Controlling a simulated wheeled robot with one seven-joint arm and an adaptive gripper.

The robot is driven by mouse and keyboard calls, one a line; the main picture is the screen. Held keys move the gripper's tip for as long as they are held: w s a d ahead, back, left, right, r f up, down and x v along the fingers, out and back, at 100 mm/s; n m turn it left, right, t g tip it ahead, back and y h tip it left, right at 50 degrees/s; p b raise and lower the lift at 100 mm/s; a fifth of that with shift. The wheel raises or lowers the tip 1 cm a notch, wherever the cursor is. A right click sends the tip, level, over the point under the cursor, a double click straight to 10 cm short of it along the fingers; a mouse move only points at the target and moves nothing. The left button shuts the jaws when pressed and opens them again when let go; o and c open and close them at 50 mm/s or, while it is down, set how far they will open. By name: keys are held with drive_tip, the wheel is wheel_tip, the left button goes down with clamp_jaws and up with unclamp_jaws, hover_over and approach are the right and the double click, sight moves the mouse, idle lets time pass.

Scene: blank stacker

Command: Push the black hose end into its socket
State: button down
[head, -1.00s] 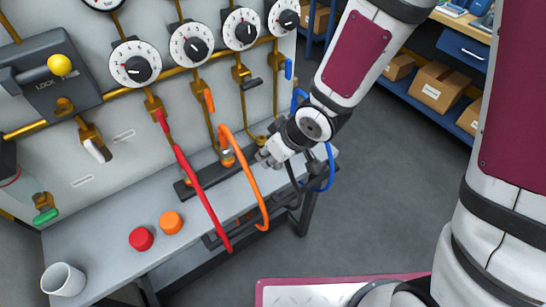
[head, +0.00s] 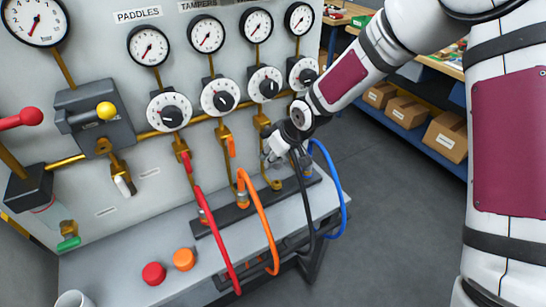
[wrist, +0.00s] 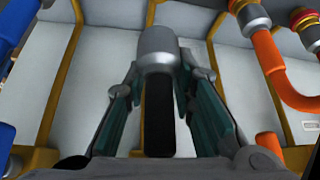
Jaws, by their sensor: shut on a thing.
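My gripper (wrist: 155,98) is shut on the black hose (wrist: 158,120) just behind its grey metal end (wrist: 157,48). The fingers lie on both sides, and the metal end points away from the wrist, toward the panel. In the head view my gripper (head: 273,152) is in front of the panel, near the third brass pipe (head: 275,183). The black hose (head: 308,215) hangs from it in a loop over the bench's right end. I cannot make out the black hose's socket; the gripper or hose end may hide it.
The orange hose (head: 262,220) and red hose (head: 211,225) stand left of my gripper, the blue hose (head: 342,195) right. The panel (head: 190,90) has dials and valves. Red (head: 153,274) and orange (head: 183,259) buttons are on the bench (head: 110,255). The floor to the right is open.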

sight(281, 164)
drive_tip(key=shift+f, duration=0.1)
drive_tip(key=shift+f+b, duration=1.6)
drive_tip(key=shift+f, duration=1.2)
drive_tip(key=shift+f, duration=0.55)
drive_tip(key=c, duration=1.3)
unclamp_jaws()
drive_tip(key=v, duration=1.2)
